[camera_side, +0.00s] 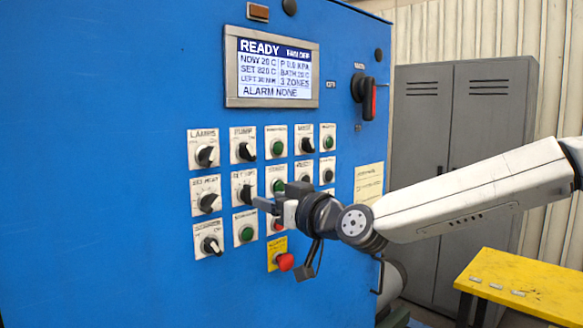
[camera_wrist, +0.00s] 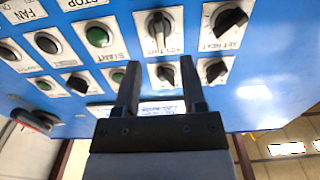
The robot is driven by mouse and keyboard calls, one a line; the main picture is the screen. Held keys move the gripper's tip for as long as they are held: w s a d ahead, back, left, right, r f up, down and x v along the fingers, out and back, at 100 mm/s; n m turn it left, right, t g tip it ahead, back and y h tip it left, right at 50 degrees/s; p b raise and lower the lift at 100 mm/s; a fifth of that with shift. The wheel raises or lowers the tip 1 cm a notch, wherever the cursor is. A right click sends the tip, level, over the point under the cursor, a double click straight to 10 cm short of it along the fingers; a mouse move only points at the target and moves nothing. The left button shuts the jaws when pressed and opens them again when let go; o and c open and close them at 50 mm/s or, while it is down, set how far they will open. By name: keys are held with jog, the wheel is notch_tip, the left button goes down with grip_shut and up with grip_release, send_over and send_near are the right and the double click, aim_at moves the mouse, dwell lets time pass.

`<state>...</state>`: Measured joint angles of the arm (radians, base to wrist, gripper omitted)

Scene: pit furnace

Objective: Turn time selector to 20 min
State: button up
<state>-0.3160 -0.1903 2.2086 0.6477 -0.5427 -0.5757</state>
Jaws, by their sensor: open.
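The time selector (camera_side: 244,190) seems to be the second dial in the middle row of the blue panel; its small label is hard to read. Its black handle stands roughly upright. In the wrist view, where the panel appears upside down, the same dial (camera_wrist: 160,28) shows beyond my fingertips, its handle nearly vertical. My gripper (camera_side: 274,197) is in front of the panel, to the right of the dial in the side view. In the wrist view my gripper (camera_wrist: 159,66) is open and empty, apart from the selector. Its scale marks are too small to read.
The heat dial (camera_side: 207,197) is left of the selector, and a green start button (camera_wrist: 100,38) is on its other side. A red emergency button (camera_side: 284,262) sticks out below. A display (camera_side: 271,68) is above. A yellow table (camera_side: 522,284) stands at right.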

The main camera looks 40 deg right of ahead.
aim_at(253, 194)
jog(key=shift+w, duration=2.6)
grip_shut()
